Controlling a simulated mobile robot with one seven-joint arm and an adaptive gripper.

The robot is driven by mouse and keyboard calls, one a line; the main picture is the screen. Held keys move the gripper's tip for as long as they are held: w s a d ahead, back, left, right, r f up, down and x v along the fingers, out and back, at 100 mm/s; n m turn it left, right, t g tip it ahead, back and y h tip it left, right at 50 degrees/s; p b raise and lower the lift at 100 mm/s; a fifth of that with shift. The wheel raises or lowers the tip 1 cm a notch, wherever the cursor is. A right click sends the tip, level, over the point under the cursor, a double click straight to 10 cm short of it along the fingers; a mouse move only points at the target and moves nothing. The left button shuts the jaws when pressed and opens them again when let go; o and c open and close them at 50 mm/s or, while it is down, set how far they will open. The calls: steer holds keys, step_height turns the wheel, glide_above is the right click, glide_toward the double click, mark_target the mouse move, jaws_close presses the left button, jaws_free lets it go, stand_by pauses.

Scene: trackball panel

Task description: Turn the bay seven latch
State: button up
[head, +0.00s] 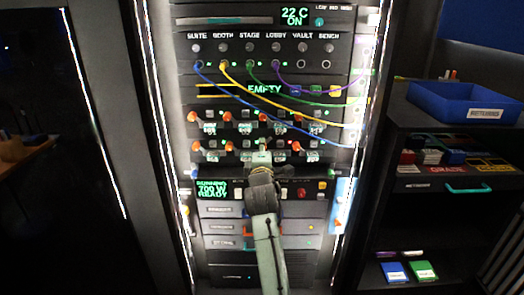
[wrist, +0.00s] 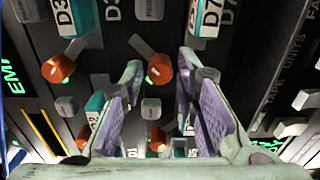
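The bay seven latch appears to be the orange knob (wrist: 160,68) in the wrist view, just below the D7 label (wrist: 228,12), with a grey lever angled up-left and a green light beside it. My gripper (wrist: 160,76) is open, its two purple-padded fingers on either side of this knob with gaps visible. I cannot tell how deep the fingertips reach. In the head view my gripper (head: 262,158) is in front of the lower latch row, hiding most of the latch there.
Other orange latches, including the one near D3 (wrist: 65,68), are close by. Coloured cables (head: 300,118) hang across the panel above and right of my gripper. A display block (head: 212,189) sits below the latches. A blue bin (head: 465,103) stands on the right shelf.

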steer(key=shift+o, duration=0.8)
steer(key=s, duration=1.2)
